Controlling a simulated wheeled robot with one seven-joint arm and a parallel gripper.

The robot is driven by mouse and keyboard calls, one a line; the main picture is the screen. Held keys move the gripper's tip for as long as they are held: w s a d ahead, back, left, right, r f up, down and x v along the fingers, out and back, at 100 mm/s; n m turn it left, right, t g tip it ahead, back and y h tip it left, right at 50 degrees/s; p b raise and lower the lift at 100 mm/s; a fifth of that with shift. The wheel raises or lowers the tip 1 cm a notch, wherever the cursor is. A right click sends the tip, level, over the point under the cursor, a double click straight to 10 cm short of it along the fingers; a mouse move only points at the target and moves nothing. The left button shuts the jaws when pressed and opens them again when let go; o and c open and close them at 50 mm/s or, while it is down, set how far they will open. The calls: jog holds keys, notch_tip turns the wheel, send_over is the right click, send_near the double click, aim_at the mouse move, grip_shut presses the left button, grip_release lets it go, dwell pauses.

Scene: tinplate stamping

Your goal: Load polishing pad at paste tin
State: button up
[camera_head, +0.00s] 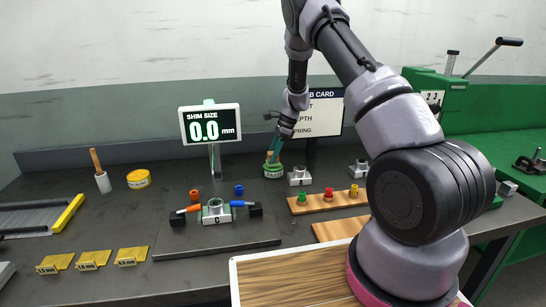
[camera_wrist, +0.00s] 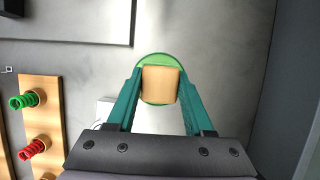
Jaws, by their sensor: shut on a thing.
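My gripper (camera_head: 271,155) reaches to the back middle of the bench, and its green fingers also show in the wrist view (camera_wrist: 160,92). It is shut on a tan block-shaped polishing pad (camera_wrist: 160,85). A round green tin (camera_head: 273,171), which looks like the paste tin, stands upright on the bench directly below the pad. In the wrist view the tin's green rim (camera_wrist: 153,57) shows around the pad, which hides its middle. I cannot tell whether the pad touches the tin.
A display stand (camera_head: 210,125) reading 0.0 mm is left of the gripper. A small grey block (camera_head: 299,176) and a wooden rack (camera_head: 329,201) with coloured springs are to the right. A yellow tin (camera_head: 138,179) stands at left. A clamping fixture (camera_head: 215,211) is in front.

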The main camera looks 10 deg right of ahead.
jog(key=shift+r, duration=3.05)
